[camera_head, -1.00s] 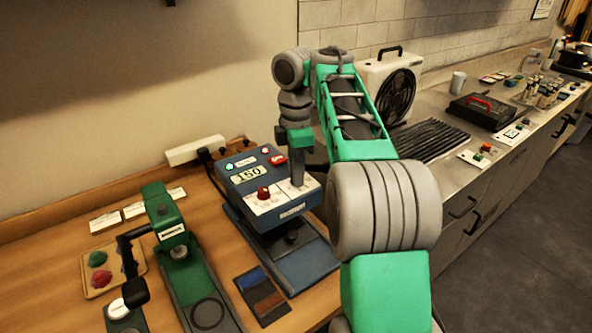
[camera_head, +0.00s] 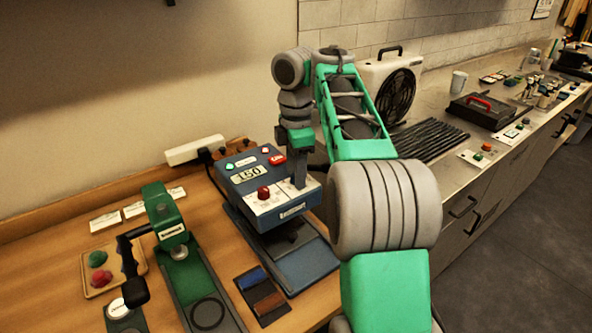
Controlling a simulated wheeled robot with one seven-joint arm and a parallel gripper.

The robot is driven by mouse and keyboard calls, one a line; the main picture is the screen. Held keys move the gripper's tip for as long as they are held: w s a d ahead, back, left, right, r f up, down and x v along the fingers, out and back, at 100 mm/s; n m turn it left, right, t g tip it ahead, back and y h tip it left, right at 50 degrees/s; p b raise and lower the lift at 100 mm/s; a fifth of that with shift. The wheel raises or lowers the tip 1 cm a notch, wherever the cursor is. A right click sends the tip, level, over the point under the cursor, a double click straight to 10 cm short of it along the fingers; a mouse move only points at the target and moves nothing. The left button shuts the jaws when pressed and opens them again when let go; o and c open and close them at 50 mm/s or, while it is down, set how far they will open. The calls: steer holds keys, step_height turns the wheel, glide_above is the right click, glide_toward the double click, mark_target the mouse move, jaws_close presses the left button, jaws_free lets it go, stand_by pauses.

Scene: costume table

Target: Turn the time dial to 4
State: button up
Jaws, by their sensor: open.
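The blue press machine (camera_head: 282,217) stands on the wooden table. Its sloped top panel carries a display reading 150 (camera_head: 250,172), small lit buttons, a red rocker switch (camera_head: 277,159) and a red knob (camera_head: 263,193) on a white label. My gripper (camera_head: 299,184) points down at the right part of this panel, right of the red knob. Its fingers cover whatever control is there, so the time dial and its setting cannot be read. The gap between the fingers is too small to see, and nothing shows held.
A green press with a black lever (camera_head: 132,265) stands left of the machine. A dark tray with blue and brown pieces (camera_head: 262,291) lies in front. A white power strip (camera_head: 194,150) is behind. A fan heater (camera_head: 397,88) stands on the counter at right.

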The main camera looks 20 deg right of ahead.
step_height(320, 180, up, 8)
steer(key=p, duration=0.7)
steer(key=shift+f, duration=0.1)
